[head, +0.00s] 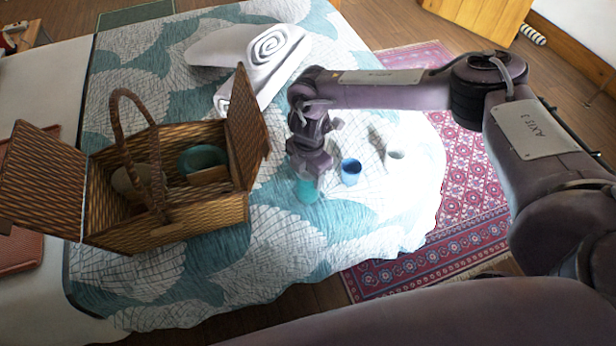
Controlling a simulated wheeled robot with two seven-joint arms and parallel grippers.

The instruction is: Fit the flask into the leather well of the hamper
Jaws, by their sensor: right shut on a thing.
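The wicker hamper (200,216) stands on the bed at left with both lids open and its arched handle up. Inside are a round teal piece (188,163) and a beige round piece (124,183). I cannot tell which part is the leather well. My right gripper (308,172) points down to the right of the hamper, outside it. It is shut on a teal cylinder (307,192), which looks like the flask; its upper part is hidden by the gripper. I cannot tell whether its base touches the quilt. My left gripper is out of view.
A blue cup (351,174) stands close to the right of the held cylinder. A pale mug (395,156) is farther right. A rolled white towel (268,46) lies behind. The hamper's raised right lid (246,125) stands between the well area and my gripper. The quilt in front is clear.

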